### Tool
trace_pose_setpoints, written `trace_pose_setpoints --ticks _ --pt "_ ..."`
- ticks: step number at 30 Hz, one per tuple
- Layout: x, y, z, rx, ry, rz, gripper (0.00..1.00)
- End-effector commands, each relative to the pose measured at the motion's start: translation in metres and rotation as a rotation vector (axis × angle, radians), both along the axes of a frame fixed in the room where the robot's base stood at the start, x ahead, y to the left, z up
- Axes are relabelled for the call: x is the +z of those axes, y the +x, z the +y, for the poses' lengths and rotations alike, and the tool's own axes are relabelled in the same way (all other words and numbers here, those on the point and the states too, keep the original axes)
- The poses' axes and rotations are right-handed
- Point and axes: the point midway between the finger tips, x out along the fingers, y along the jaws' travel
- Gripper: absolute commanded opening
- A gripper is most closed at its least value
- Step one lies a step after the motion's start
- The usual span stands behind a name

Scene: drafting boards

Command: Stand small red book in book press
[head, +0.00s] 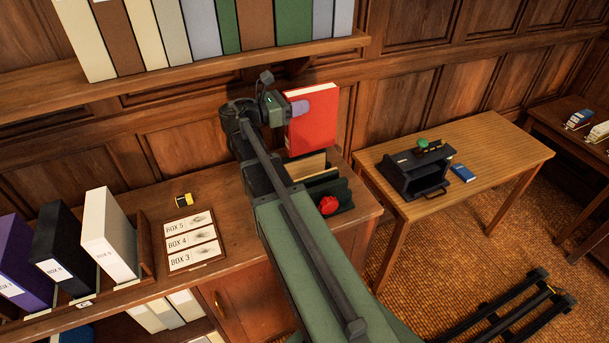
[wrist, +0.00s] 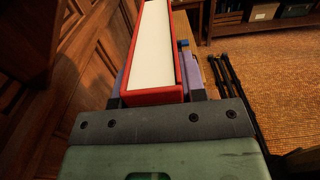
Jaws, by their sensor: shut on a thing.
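The red book (head: 315,128) is upright in the head view, with its cream page edge on top. My gripper (head: 298,108) is shut on it, with a purple fingertip against its left side. In the wrist view the red book (wrist: 155,50) shows its white page block between the purple fingers (wrist: 158,88). What looks like the book press (head: 338,190), with dark green boards and a red knob (head: 328,205), stands on the wooden cabinet below the book. My arm hides its left part. The book appears held above it, apart from it.
Box files (head: 108,248) and a label board (head: 192,242) are on the cabinet's left. A shelf of binders (head: 215,62) is above. A table (head: 500,150) at right bears a black device with a green knob (head: 418,170) and a blue book (head: 463,173).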

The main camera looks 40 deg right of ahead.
Motion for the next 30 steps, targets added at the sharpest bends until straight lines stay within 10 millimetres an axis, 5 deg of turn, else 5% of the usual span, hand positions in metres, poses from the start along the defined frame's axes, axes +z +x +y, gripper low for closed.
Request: trace_pose_setpoints --ticks 3,12,20,27,30 --pt "-0.049 0.0 0.0 0.001 -0.001 0.0 0.0" --pt "-0.135 0.0 0.0 0.002 -0.002 0.001 0.0" --pt "-0.142 0.0 0.0 0.002 -0.002 0.001 0.0" --pt "-0.185 0.0 0.0 0.002 -0.002 0.001 0.0" --pt "-0.183 0.0 0.0 0.002 -0.002 0.001 0.0"
